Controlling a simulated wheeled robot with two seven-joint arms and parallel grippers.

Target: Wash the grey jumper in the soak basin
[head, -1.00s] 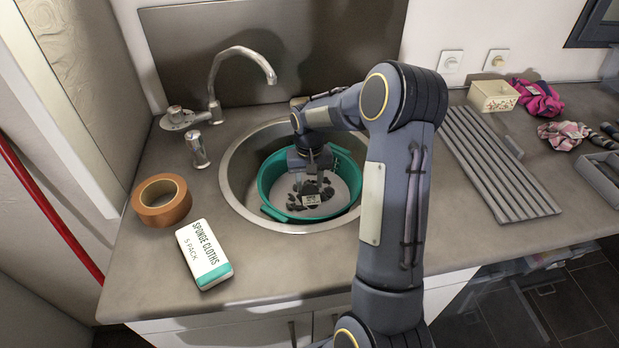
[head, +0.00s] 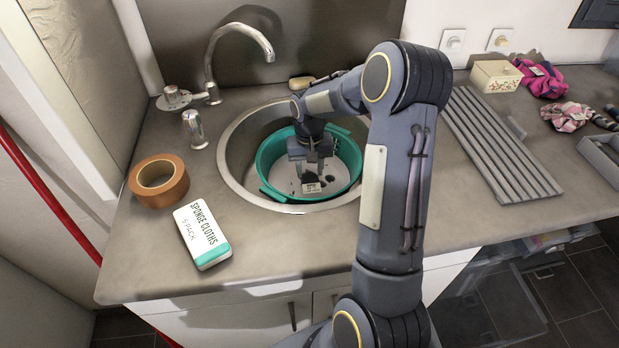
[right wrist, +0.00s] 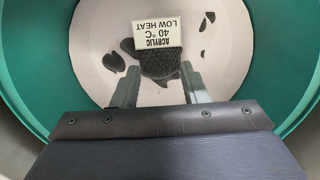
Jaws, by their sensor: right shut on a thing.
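The teal soak basin (head: 356,166) sits inside the round metal sink. A pale, cloudy liquid fills it. My right gripper (head: 311,178) points down into the basin and is shut on the grey jumper (right wrist: 160,64), whose dark knit shows between the fingers in the right wrist view. Only a bunch of the jumper and a few dark patches show above the pale surface; the rest is hidden. A white care label reading "ACRYLIC 40 °C LOW HEAT" (right wrist: 174,34) shows beside the held bunch. My left gripper is not in view.
A tap (head: 210,70) stands behind the sink. Orange tape (head: 172,197) and a sponge cloths pack (head: 202,234) lie left of it. A ribbed drainer (head: 500,150), a flowered box (head: 496,76), and pink (head: 540,78) and checked (head: 567,116) cloths lie right.

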